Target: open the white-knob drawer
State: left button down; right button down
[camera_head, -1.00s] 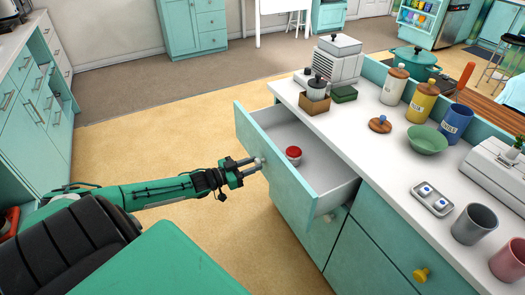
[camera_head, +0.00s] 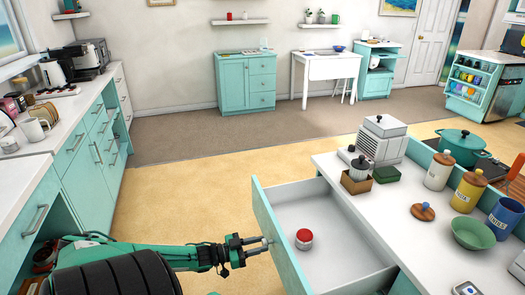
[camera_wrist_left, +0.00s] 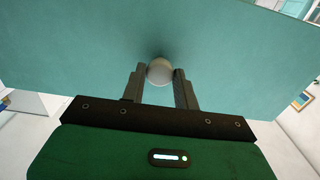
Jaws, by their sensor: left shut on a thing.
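The white-knob drawer (camera_head: 277,236) is pulled out from the teal counter, with its front panel toward the left. Its white knob (camera_wrist_left: 160,71) sits between the fingers of my left gripper (camera_wrist_left: 159,88) in the left wrist view. My left gripper (camera_head: 262,242) is shut on the knob, at the outside of the drawer front in the head view. A small jar with a red lid (camera_head: 304,239) stands inside the drawer, on its pale floor. My right gripper is not in view.
The white countertop (camera_head: 400,208) beside the drawer carries a wooden box (camera_head: 356,182), canisters (camera_head: 438,171), a green bowl (camera_head: 473,233) and a wooden lid (camera_head: 423,211). A teal cabinet row (camera_head: 95,150) stands at the left. Yellow floor (camera_head: 190,200) lies open between them.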

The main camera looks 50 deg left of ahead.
pick_arm(q)
jog(key=shift+s, duration=0.1)
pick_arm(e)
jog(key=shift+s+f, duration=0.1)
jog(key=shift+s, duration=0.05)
pick_arm(q)
jog(key=c, duration=1)
grip_release()
jog(key=shift+c, duration=0.2)
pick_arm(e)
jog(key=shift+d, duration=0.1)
pick_arm(q)
jog(key=v, duration=1.3)
jog(key=shift+s+a, duration=0.25)
jog(key=shift+s, duration=0.1)
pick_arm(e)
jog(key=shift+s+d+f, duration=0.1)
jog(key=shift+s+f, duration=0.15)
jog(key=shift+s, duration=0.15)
pick_arm(q)
jog(key=shift+f, duration=0.2)
